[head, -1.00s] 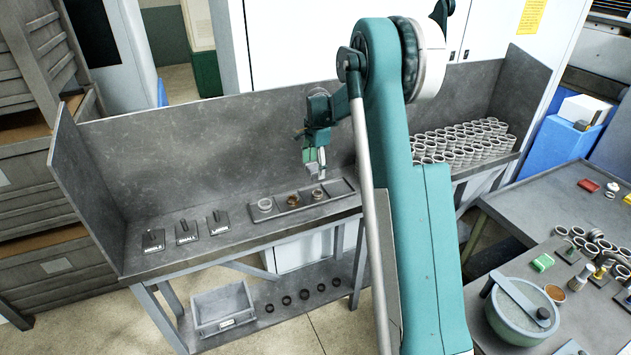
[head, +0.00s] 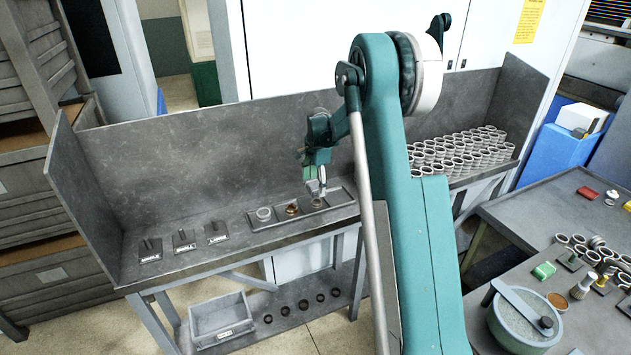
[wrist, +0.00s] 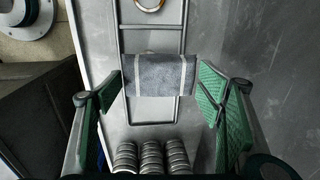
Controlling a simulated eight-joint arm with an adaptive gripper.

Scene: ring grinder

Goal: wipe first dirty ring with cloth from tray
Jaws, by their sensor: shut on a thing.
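A dark tray (head: 341,197) with compartments lies on the bench. A pale ring (head: 264,214) sits in its left compartment. A brownish dirty ring (head: 292,209) sits beside it, and a ring with a golden inside shows at the top edge of the wrist view (wrist: 150,4). Another brownish ring (head: 316,204) shows partly below my gripper (head: 317,184). In the wrist view my gripper (wrist: 161,88) is shut on a grey cloth (wrist: 160,76) with pale stripes. The cloth spans the space between the green finger pads and hides part of the tray.
Three labelled plates (head: 184,240) stand on the bench left of the tray. Many stacked rings (head: 450,155) fill its right end. A back wall (head: 220,150) rises behind. A bin (head: 222,318) and small dark rings (head: 302,304) are on the lower shelf.

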